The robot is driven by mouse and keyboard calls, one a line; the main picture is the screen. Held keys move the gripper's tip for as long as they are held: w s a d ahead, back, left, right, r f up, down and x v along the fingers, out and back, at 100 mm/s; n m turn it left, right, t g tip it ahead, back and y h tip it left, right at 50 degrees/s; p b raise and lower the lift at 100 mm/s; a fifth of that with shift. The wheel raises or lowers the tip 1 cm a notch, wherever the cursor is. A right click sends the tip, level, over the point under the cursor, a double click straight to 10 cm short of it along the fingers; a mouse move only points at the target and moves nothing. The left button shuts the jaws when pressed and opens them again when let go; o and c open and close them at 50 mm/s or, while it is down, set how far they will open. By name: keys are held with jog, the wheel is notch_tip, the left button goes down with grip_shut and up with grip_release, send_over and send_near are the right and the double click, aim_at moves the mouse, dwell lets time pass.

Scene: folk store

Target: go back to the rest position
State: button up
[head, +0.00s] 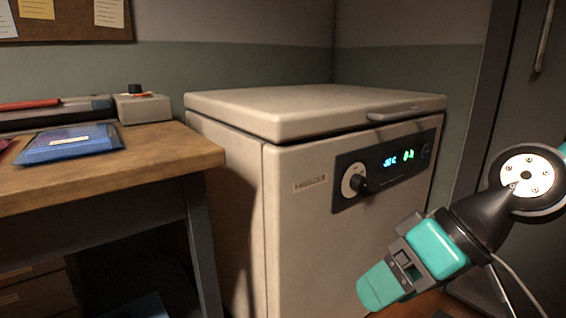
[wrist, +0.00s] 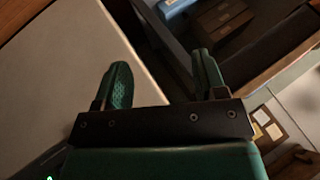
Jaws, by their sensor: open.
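My gripper (head: 380,288) is in the lower right of the head view, in front of the freezer's front face. Its teal fingers point down and to the left. In the wrist view my gripper (wrist: 162,75) shows two separate teal fingers with nothing between them. Its jaws are open and empty. The beige chest freezer (head: 300,110) stands in the middle of the head view with its lid shut. I cannot tell the exact gap between gripper and freezer.
A wooden workbench (head: 120,165) stands left of the freezer, bearing a blue packet (head: 68,143) and a small box with a black knob (head: 143,107). A dark cabinet door (head: 520,90) is at the right. The freezer lid's top is clear.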

jog(key=s+d+r+n+g+h+p, duration=0.1)
jog(key=s+d+r+h+p, duration=0.2)
jog(key=s, duration=0.4)
notch_tip(320, 180, up, 38)
jog(key=p, duration=3.7)
jog(key=shift+w+a+f, duration=0.2)
jog(key=shift+w+a, duration=0.05)
jog(key=shift+a, duration=0.15)
